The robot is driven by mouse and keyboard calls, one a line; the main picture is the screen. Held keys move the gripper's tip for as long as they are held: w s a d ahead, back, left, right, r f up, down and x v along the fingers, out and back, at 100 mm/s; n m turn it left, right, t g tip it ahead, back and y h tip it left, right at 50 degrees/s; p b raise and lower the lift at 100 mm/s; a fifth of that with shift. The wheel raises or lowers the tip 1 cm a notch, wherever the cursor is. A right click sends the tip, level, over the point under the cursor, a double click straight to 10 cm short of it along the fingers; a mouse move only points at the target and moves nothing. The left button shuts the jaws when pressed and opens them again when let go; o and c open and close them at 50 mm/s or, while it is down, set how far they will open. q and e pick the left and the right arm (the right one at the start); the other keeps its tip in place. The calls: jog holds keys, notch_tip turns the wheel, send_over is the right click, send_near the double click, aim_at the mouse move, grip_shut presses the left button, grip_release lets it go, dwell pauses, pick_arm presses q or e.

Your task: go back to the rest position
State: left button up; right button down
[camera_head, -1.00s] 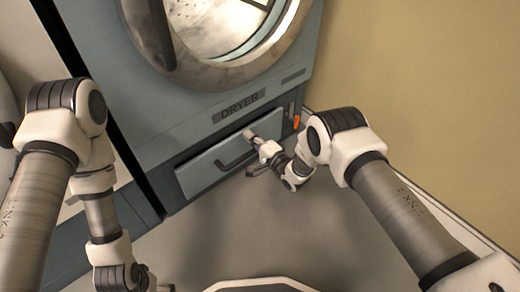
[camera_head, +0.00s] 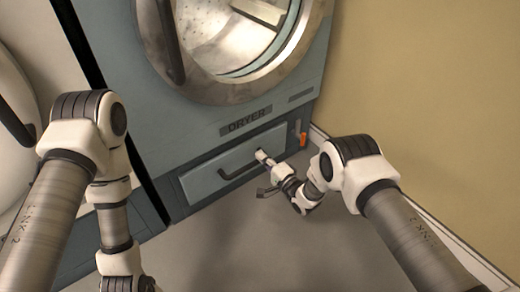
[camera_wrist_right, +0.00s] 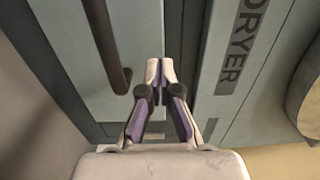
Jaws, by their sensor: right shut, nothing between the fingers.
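My right gripper (camera_head: 262,158) is in front of the dryer's lower drawer panel, close to the right end of its dark handle (camera_head: 238,171). In the right wrist view its fingertips (camera_wrist_right: 160,72) are together with nothing between them. The handle (camera_wrist_right: 108,45) shows there to the left of the fingers, apart from them. My left arm comes in from the left, bent downward; its gripper is outside the picture.
The blue-grey dryer (camera_head: 200,125) has a round glass door (camera_head: 235,40) and a lower drawer panel (camera_head: 205,182). An orange lever (camera_head: 302,138) sits at its right edge. A tan wall (camera_head: 430,90) stands to the right. The grey floor (camera_head: 240,240) in front is clear.

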pick_arm(q)
notch_tip(320, 180, up, 5)
jog(key=p, duration=0.3)
jog(key=shift+w+a, duration=0.1)
jog(key=shift+w, duration=0.05)
pick_arm(e)
jog(key=v, duration=0.8)
jog(key=shift+s+d, duration=0.25)
